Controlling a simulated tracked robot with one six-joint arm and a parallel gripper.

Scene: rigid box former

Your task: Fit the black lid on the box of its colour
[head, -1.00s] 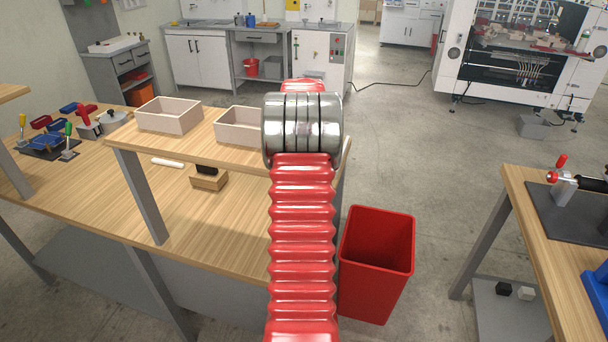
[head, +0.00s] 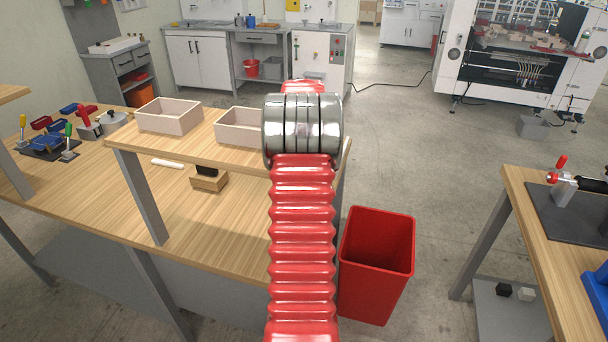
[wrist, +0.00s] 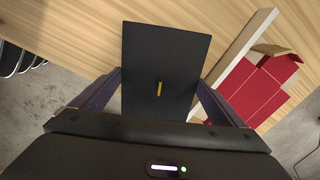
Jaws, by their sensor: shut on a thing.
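The black lid (wrist: 160,50) is a flat dark rectangular panel with a small yellow mark near its middle. In the wrist view it lies between the two fingers of my gripper (wrist: 160,82), which is shut on it. A wooden surface shows beyond the lid. In the head view my own red arm hides the gripper and the lid. I cannot make out a black box in either view.
The wrist view shows a pale upright strip (wrist: 236,68) beside red folded pieces (wrist: 265,90). In the head view, two pale open trays (head: 168,121) (head: 232,137) stand on the raised wooden shelf. A red bin (head: 375,290) stands on the floor right of my arm.

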